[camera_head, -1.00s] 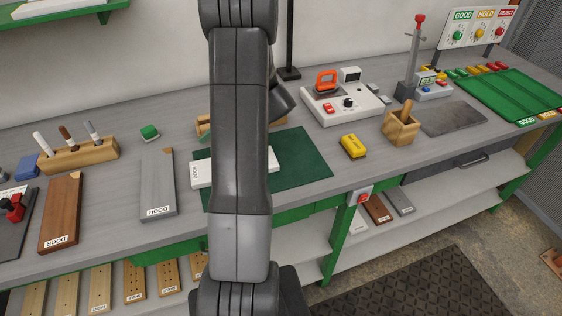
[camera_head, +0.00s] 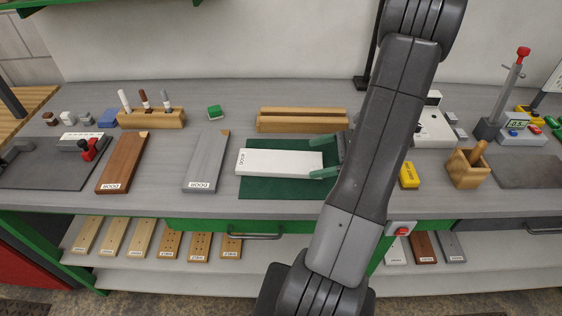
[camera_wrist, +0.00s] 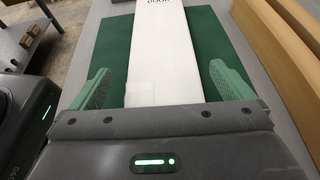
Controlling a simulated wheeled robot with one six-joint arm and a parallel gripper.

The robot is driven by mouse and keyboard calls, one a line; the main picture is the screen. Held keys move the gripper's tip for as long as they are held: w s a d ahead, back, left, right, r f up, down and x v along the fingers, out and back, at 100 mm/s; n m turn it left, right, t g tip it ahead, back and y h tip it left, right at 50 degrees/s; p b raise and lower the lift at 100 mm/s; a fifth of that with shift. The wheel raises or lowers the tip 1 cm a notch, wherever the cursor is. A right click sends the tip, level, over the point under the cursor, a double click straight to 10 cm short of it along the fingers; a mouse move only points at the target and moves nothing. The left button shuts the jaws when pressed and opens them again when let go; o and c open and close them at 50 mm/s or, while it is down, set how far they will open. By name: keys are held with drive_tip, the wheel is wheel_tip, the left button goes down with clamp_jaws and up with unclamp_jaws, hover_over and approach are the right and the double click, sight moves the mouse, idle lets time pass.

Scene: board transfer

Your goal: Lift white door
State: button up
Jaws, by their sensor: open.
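The white door (camera_head: 279,163) is a long flat white board with a DOOR label at its left end. It lies on the green mat (camera_head: 262,189) on the bench. My gripper (camera_head: 322,156) is at the board's right end, with its green fingers apart. In the wrist view, the white door (camera_wrist: 158,55) runs lengthwise between the two green fingers of my gripper (camera_wrist: 163,88). Gaps of green mat show between each finger and the board's sides. My arm hides part of the mat's right side.
A grey door (camera_head: 207,162) and a brown door (camera_head: 123,163) lie to the left. A wooden slotted block (camera_head: 302,120) stands behind the mat. A yellow block (camera_head: 409,175) and a wooden box (camera_head: 467,170) stand to the right. The front bench strip is clear.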

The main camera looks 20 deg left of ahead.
sight(294, 161)
drive_tip(key=shift+p+x, duration=0.65)
drive_tip(key=shift+x, duration=2.15)
drive_tip(key=shift+w+f, duration=0.1)
drive_tip(key=shift+w, duration=0.05)
drive_tip(key=shift+c, duration=0.2)
drive_tip(key=c, duration=1)
drive_tip(key=shift+c, duration=0.2)
drive_tip(key=shift+r, duration=0.2)
